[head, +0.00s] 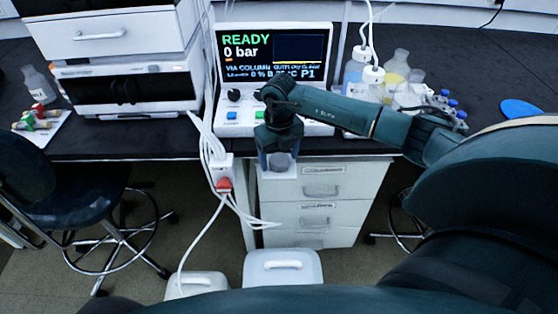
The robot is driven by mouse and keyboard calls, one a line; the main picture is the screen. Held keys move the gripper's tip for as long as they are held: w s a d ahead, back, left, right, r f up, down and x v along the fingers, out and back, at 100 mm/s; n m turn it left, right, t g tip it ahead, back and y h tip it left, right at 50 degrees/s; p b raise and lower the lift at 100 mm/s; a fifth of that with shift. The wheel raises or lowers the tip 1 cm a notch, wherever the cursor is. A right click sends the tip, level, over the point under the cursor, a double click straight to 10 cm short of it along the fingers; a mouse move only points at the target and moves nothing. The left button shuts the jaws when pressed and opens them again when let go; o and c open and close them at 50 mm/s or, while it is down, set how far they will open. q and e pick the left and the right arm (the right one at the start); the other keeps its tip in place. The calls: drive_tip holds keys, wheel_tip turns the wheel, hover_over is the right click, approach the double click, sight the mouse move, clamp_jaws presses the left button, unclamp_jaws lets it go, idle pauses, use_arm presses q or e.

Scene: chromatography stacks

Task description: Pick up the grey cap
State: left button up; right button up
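My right gripper (280,163) points down at the front edge of the dark bench, below the instrument with the screen. A small round grey thing, which looks like the grey cap (281,161), sits between its two fingertips. The fingers stand apart on either side of it. I cannot tell whether they press on it. A small white surface (280,174) shows just below it; whether the cap rests on this is not clear. My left gripper is not in view.
The white instrument (273,130) with the READY screen stands behind the gripper. White cables (212,150) and a power strip hang just to its left. Bottles (396,72) stand at the right, partly behind my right arm. Drawers (318,190) are below the bench.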

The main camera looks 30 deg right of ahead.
drive_tip(key=c, duration=1)
